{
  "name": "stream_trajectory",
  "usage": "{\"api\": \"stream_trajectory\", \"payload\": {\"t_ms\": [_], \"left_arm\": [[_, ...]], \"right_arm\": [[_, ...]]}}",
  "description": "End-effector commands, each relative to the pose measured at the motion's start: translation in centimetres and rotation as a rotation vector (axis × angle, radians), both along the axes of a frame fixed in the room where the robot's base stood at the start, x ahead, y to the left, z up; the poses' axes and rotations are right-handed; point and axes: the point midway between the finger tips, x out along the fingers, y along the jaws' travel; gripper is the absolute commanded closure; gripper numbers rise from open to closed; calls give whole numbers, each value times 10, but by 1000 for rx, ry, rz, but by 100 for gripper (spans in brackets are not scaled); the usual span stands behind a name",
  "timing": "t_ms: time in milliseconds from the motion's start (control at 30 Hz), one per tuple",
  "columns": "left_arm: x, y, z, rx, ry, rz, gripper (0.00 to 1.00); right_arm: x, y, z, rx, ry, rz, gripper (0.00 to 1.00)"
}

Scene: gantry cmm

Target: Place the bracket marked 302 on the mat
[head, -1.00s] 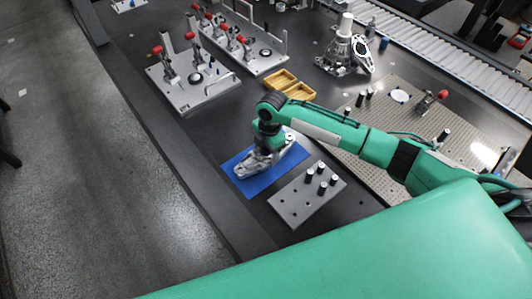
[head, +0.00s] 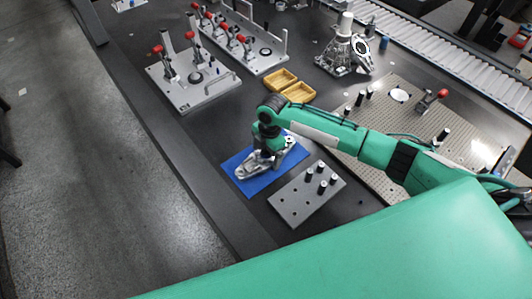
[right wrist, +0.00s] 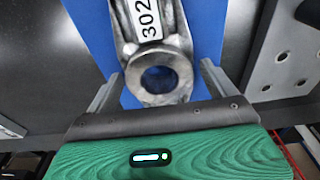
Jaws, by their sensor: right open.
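The metal bracket marked 302 (head: 251,168) lies on the blue mat (head: 249,187). In the right wrist view the bracket (right wrist: 158,75) shows its white 302 label and round bore, with the blue mat (right wrist: 208,30) beneath it. My right gripper (head: 262,157) is just over the bracket's end. In the right wrist view its two fingers (right wrist: 152,88) stand apart on either side of the bore end, with gaps between them and the metal. Whether the bracket lies fully flat is hard to tell. My left gripper is out of view.
A grey plate with black pegs (head: 295,207) lies right of the mat. Yellow trays (head: 284,80) sit behind it. Clamp fixtures (head: 197,92) stand at the back left, a perforated plate (head: 440,96) at the right. Another bracket (head: 361,52) leans by a stand.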

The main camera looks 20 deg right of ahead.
Motion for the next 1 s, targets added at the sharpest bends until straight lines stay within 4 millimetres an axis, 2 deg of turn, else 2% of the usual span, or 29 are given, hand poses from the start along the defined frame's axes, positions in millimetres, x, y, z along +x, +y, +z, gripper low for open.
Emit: {"api": "stream_trajectory", "payload": {"t_ms": [233, 400, 533, 700, 1000], "left_arm": [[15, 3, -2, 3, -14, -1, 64], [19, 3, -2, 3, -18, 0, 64], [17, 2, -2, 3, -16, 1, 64], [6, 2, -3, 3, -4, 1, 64], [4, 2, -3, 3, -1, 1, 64]], "right_arm": [[4, -5, 46, 1, -6, 1, 12], [5, -9, 82, 1, -5, 0, 12], [5, -12, 102, 0, -3, 0, 12], [6, -13, 115, 0, -1, -1, 12], [5, -13, 117, 0, 0, 0, 12]]}}
